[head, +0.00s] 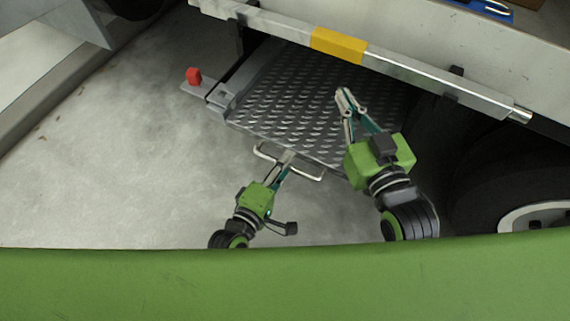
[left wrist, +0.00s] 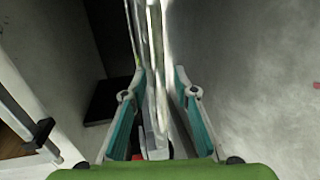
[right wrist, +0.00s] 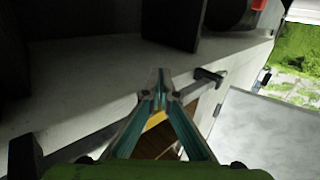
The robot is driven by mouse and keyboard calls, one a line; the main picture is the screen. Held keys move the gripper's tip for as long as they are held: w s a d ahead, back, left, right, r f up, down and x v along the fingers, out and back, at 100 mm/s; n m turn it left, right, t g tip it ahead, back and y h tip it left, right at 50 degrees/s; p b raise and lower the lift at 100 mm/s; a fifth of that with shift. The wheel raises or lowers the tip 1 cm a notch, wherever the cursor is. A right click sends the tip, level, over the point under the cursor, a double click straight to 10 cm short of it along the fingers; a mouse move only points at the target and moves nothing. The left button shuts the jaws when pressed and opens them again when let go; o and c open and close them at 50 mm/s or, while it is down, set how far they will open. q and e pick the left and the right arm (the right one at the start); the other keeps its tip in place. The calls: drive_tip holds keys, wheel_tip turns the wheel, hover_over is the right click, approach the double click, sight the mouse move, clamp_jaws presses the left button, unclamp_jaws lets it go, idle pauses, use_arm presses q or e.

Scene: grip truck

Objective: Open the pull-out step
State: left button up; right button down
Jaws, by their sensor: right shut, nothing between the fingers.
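The pull-out step (head: 305,95) is a ribbed metal plate extending from under the truck's bumper. A pale U-shaped handle (head: 312,178) is on its front edge. My left gripper (head: 288,157) is at the middle of the handle. In the left wrist view its fingers (left wrist: 157,85) stand apart on either side of a pale metal edge, with gaps showing; whether they touch it is unclear. My right gripper (head: 345,97) is above the right part of the plate. In the right wrist view its fingertips (right wrist: 158,78) meet, with nothing held.
The metal bumper bar (head: 410,72) with a yellow patch (head: 339,45) runs above the step. A red knob (head: 194,76) sits on a bracket at the step's left. A tyre (head: 520,185) stands at the right. The concrete floor at left is clear.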

use_arm(q)
clamp_jaws()
drive_tip(key=shift+s, duration=0.1)
